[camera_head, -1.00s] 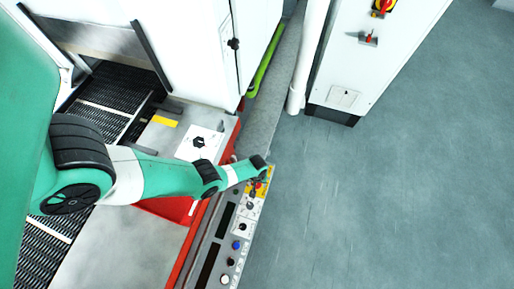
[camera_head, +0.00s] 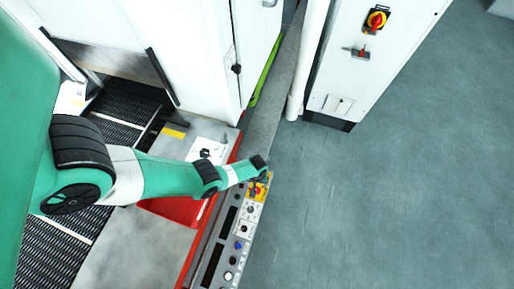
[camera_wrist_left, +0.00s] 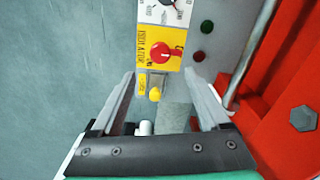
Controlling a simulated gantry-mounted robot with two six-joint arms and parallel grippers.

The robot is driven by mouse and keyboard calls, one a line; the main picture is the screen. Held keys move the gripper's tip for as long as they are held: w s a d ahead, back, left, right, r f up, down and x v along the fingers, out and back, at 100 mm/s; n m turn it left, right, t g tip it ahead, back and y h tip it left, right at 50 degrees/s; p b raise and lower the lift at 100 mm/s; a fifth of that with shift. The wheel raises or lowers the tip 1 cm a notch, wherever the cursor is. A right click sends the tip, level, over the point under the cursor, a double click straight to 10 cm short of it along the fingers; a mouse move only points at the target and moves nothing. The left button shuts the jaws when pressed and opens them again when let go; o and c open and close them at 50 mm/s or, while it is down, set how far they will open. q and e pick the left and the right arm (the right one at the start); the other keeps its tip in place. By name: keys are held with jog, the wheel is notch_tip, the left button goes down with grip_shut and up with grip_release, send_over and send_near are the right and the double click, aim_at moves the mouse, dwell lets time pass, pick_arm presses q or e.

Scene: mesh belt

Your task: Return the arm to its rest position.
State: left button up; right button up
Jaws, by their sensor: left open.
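My left arm, green with black joints and pale bands, reaches in from the left in the head view. Its left gripper (camera_head: 262,184) is over the far end of the control panel (camera_head: 224,246), partly hidden by the wrist. In the left wrist view the left gripper (camera_wrist_left: 162,84) is open, with nothing between its fingers. The red knob (camera_wrist_left: 160,52) on its yellow plate (camera_wrist_left: 178,38) shows just beyond the fingertips; I cannot tell whether they touch the panel. My right gripper is not in view.
A red tray (camera_head: 172,209) lies under the forearm, beside the dark mesh belt (camera_head: 42,240). A white cabinet (camera_head: 350,80) with a red-and-yellow switch (camera_head: 376,19) stands at the back. The grey floor (camera_head: 400,200) at right is clear.

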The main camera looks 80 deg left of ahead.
pick_arm(q)
jog(key=shift+r+p, duration=0.3)
jog(key=shift+r, duration=0.6)
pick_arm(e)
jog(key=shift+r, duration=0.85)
